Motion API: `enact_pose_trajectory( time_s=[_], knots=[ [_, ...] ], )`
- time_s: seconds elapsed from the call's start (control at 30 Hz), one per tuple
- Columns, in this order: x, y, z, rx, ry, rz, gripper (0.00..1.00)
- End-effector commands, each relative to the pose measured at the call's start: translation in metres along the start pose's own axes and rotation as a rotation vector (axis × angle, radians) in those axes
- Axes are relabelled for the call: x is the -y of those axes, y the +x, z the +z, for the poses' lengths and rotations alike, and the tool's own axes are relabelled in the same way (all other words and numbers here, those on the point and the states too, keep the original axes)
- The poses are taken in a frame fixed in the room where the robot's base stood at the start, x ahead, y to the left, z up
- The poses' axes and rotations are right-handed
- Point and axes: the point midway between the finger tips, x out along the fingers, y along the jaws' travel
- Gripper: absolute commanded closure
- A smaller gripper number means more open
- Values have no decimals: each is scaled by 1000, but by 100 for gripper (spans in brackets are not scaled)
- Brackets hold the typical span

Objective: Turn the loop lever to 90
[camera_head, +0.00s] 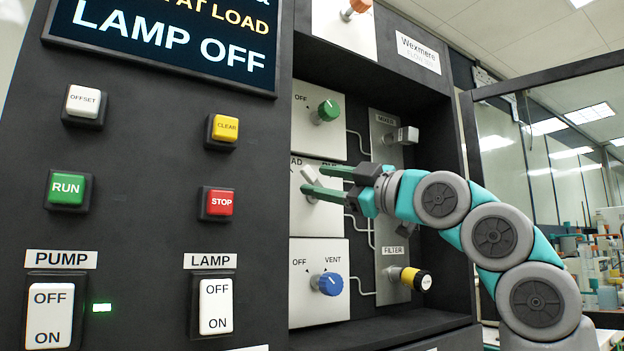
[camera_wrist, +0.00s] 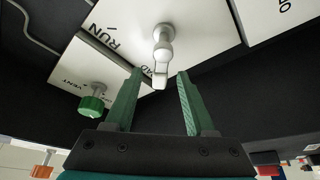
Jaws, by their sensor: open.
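The loop lever is a pale grey lever (camera_head: 310,176) on the middle white panel (camera_head: 318,225) of the recess. In the wrist view the lever (camera_wrist: 162,42) has a round hub, and its handle points down the picture toward my gripper. Labels "RUN" and a partly hidden "AD" are printed beside it. My gripper (camera_head: 313,181) has its green fingers open at the lever. In the wrist view the handle's end lies between the two fingertips (camera_wrist: 160,73), with a visible gap on each side. A fingertip covers part of the label. I cannot read any 90 mark.
A green knob (camera_head: 328,110) sits above and a blue knob (camera_head: 328,284) below. A grey fitting (camera_head: 403,136) and a yellow-black filter knob (camera_head: 416,279) stick out at right. Buttons and rocker switches fill the left panel. A screen (camera_head: 165,40) reads "LAMP OFF".

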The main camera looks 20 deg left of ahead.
Motion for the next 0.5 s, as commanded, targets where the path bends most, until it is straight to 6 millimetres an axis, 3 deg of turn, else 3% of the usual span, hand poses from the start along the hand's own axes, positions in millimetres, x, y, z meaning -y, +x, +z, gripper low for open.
enact_pose_trajectory(
  time_s=[0.2, 0.5],
  knots=[
    [0, 21, 1, 2, 4, -3, 45],
    [0, 28, 1, 1, 0, -1, 45]
  ],
)
